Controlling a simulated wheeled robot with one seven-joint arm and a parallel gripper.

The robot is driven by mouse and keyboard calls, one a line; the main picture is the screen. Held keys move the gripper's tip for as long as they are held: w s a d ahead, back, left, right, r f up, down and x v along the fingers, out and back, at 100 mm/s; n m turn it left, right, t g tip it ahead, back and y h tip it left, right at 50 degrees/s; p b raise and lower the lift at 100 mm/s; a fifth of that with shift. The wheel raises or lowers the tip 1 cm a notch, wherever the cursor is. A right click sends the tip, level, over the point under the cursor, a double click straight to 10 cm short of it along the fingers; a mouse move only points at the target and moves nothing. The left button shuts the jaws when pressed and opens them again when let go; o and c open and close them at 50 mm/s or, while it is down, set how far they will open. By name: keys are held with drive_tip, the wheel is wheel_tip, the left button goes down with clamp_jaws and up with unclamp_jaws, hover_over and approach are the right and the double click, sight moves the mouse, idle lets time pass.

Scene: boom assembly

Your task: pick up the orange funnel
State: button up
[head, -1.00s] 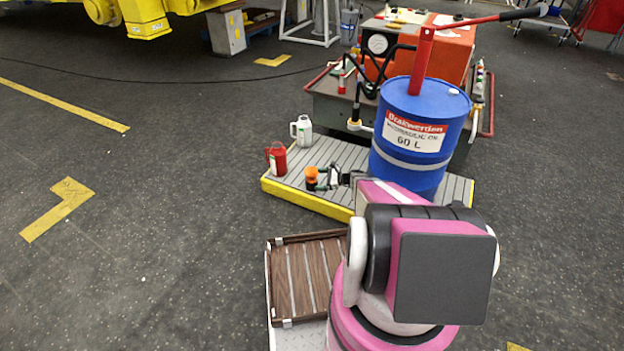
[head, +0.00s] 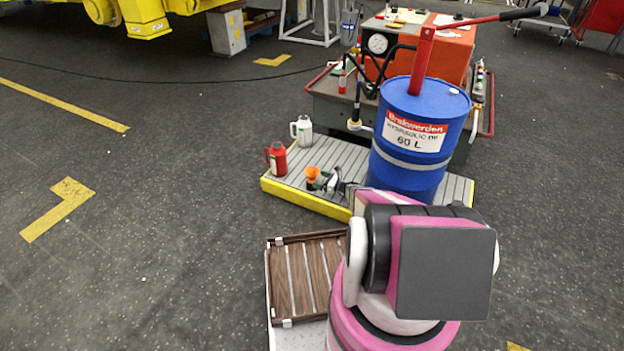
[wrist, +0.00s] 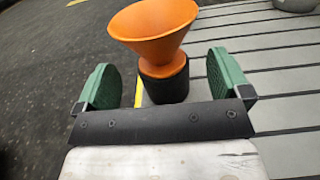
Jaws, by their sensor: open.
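The orange funnel (wrist: 155,30) stands upright, wide mouth up, with its lower part in or on a dark cylindrical base (wrist: 165,85). In the head view the funnel (head: 312,172) is near the front left part of the grey slatted platform. My gripper (wrist: 165,80) has its two green pads apart, one on each side of the dark base, with nothing clamped between them. In the head view my gripper (head: 331,181) is close beside the funnel on its right, and my own arm hides part of the platform.
A red jug (head: 276,158) and a white jug (head: 301,130) stand on the platform (head: 340,155) behind and left of the funnel. A blue drum (head: 415,135) with a red pump stands to the right. Open floor lies to the left.

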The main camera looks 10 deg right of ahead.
sight(311, 172)
drive_tip(key=shift+x, duration=2.6)
drive_tip(key=shift+s, duration=0.1)
drive_tip(key=c, duration=1)
